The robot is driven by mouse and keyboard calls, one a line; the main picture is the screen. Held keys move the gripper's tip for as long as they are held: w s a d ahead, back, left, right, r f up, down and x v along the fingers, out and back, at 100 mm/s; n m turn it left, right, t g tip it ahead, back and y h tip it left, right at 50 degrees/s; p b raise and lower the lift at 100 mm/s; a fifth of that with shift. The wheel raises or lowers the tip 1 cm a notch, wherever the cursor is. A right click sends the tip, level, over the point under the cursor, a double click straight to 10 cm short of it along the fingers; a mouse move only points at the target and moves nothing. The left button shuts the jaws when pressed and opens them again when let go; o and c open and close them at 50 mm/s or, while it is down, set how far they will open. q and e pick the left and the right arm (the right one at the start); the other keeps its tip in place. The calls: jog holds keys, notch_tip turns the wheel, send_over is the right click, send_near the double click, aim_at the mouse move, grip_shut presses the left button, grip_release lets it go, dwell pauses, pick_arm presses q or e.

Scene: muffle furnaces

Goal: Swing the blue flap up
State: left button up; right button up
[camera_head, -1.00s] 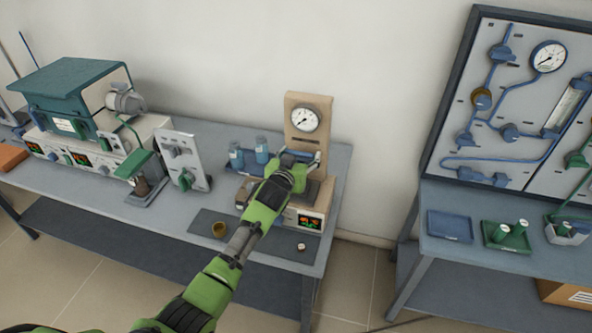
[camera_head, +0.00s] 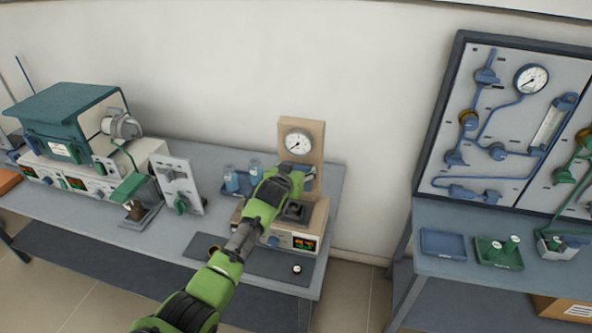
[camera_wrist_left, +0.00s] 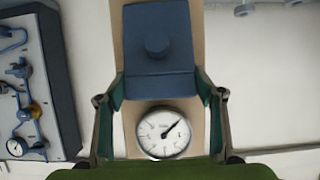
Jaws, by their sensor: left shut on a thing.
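The blue flap (camera_wrist_left: 158,45), with a round knob on it, shows in the wrist view against the beige upright of the gauge device. My left gripper (camera_wrist_left: 163,88) is shut on the flap, one finger at each side edge. In the head view my left gripper (camera_head: 300,174) is in front of the upright, just below the gauge (camera_head: 298,142), and mostly hides the flap. The gauge also shows between the fingers in the wrist view (camera_wrist_left: 163,132). A dark square recess (camera_head: 295,211) shows on top of the device's base. My right gripper is not in view.
Blue-capped bottles (camera_head: 232,179) stand left of the device, and a grey panel with a green valve (camera_head: 180,185) is further left. A small round piece (camera_head: 297,268) lies on the dark mat in front. A second table (camera_head: 470,275) with trays is at the right.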

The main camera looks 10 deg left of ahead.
pick_arm(q)
jog(key=o, duration=1.5)
jog(key=shift+w+r, duration=0.25)
jog(key=shift+r, duration=0.4)
jog(key=shift+c, duration=0.2)
jog(key=shift+o, duration=0.6)
jog(key=shift+s+f, duration=0.15)
jog(key=shift+f, duration=0.1)
jog(key=shift+f, duration=0.1)
jog(key=v, duration=1.2)
